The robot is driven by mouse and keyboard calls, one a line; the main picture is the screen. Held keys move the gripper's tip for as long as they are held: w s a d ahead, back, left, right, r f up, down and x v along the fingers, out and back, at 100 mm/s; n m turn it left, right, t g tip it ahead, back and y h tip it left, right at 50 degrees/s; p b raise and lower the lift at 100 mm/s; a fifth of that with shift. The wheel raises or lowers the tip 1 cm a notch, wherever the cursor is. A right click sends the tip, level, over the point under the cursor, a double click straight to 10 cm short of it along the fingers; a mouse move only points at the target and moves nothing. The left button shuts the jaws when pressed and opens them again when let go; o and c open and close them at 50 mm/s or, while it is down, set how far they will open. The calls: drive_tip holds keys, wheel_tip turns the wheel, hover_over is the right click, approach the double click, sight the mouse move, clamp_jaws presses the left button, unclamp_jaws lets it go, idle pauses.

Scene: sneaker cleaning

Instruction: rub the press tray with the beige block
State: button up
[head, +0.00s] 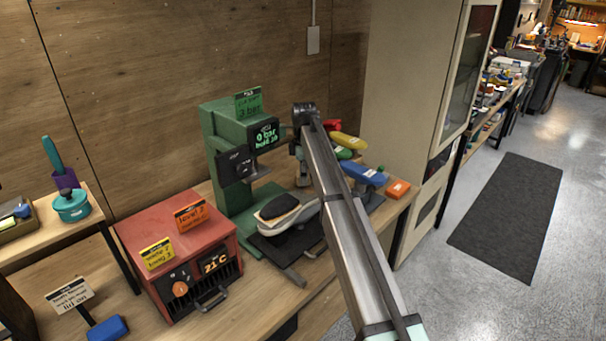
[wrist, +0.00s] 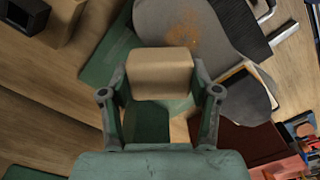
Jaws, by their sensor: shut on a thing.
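My gripper (wrist: 160,92) is shut on the beige block (wrist: 160,66), which shows between the two fingers in the wrist view. Beyond the block lies a grey rounded surface (wrist: 172,20) with a rusty brown speckled patch; I cannot tell for sure whether it is the press tray. The block overlaps its near edge in the picture; whether they touch is unclear. In the head view, the green press (head: 215,138) stands at the back. A dark flat tray (head: 268,248) with a handle lies before it, under a pale grey shoe-shaped piece (head: 300,222) with a black pad on top. My arm hides the block there.
A red box (head: 160,225) with signs and a handle stands left of the press. Yellow, green, blue and orange things (head: 398,188) lie to the right, behind my arm. A blue block (head: 107,328) sits at the front left. A pale cabinet (head: 405,90) bounds the right side.

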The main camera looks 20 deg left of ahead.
sight(311, 191)
drive_tip(key=shift+f, duration=1.15)
drive_tip(key=shift+d, duration=0.15)
drive_tip(key=shift+s+d+r, duration=0.1)
drive_tip(key=shift+s+d, duration=0.25)
drive_tip(key=shift+d, duration=0.45)
drive_tip(key=shift+s+d+r, duration=0.1)
drive_tip(key=shift+s+d, duration=0.25)
drive_tip(key=shift+d, duration=0.4)
drive_tip(key=shift+s+d+f+p, duration=0.1)
drive_tip(key=shift+s+d+p, duration=0.15)
drive_tip(key=shift+d, duration=0.3)
drive_tip(key=shift+s+d+f+p, duration=0.1)
drive_tip(key=shift+s+d+p, duration=0.15)
drive_tip(key=shift+d, duration=0.3)
drive_tip(key=shift+s+d+p, duration=0.2)
drive_tip(key=shift+d+p, duration=0.05)
drive_tip(key=shift+d, duration=0.3)
drive_tip(key=shift+w+a+p, duration=0.15)
drive_tip(key=shift+w+a, duration=0.3)
drive_tip(key=shift+a, duration=0.65)
drive_tip(key=shift+w+a+p, duration=0.15)
drive_tip(key=shift+w+a, duration=0.35)
drive_tip(key=shift+a, duration=0.65)
drive_tip(key=shift+w+a+p, duration=0.15)
drive_tip(key=shift+w+a, duration=0.3)
drive_tip(key=shift+a, duration=0.65)
drive_tip(key=shift+r, duration=0.1)
